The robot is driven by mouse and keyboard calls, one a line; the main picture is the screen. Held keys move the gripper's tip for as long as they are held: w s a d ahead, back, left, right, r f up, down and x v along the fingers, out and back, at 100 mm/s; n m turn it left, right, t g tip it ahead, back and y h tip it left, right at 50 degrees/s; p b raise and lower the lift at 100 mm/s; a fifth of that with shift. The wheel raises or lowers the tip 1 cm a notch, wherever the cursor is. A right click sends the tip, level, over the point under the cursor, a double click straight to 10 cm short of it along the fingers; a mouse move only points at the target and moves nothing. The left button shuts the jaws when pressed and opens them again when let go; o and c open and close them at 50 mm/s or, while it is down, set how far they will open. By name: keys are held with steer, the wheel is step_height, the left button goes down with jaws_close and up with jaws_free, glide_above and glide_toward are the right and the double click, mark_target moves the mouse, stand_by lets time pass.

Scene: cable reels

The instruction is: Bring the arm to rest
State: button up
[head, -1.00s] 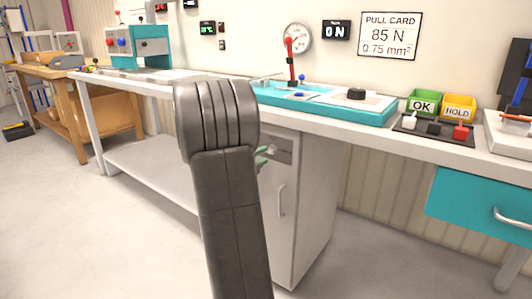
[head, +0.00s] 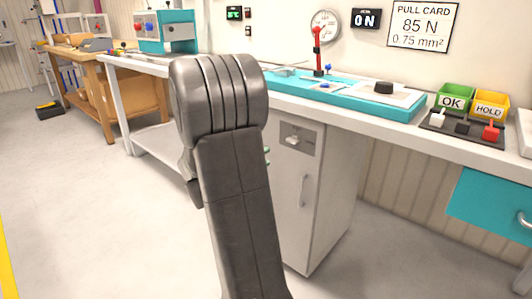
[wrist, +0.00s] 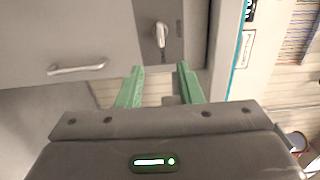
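My arm (head: 235,180) rises through the middle of the head view, bent at a dark rounded joint in front of the bench. My gripper (wrist: 159,72) shows in the wrist view with its two green fingers apart and nothing between them. It faces the grey cabinet (wrist: 100,25), which has a bar handle and a light switch knob (wrist: 161,34). In the head view the arm hides almost all of the gripper; only a bit of green shows beside the arm. The same cabinet stands under the bench there.
The white bench (head: 300,95) carries a teal fixture (head: 345,95) with a red-handled lever, OK and HOLD bins (head: 452,100) and small coloured switches. A teal drawer (head: 490,207) is at right. A wooden bench (head: 92,75) stands far left. Open floor lies left.

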steer(key=b+x, duration=0.3)
steer(key=x, duration=1)
steer(key=shift+w+d, duration=0.3)
steer(key=shift+s+a, duration=0.1)
steer(key=p, duration=0.3)
glide_toward(291, 141)
steer(key=shift+n, duration=0.3)
steer(key=b+x, duration=0.2)
steer(key=x, duration=0.7)
steer(key=shift+w, duration=0.2)
steer(key=n+p, duration=0.4)
steer(key=shift+r+n, duration=0.1)
steer(key=shift+n, duration=0.2)
steer(key=n+p, duration=0.3)
steer(key=n, duration=0.1)
steer(key=shift+n+p, duration=0.3)
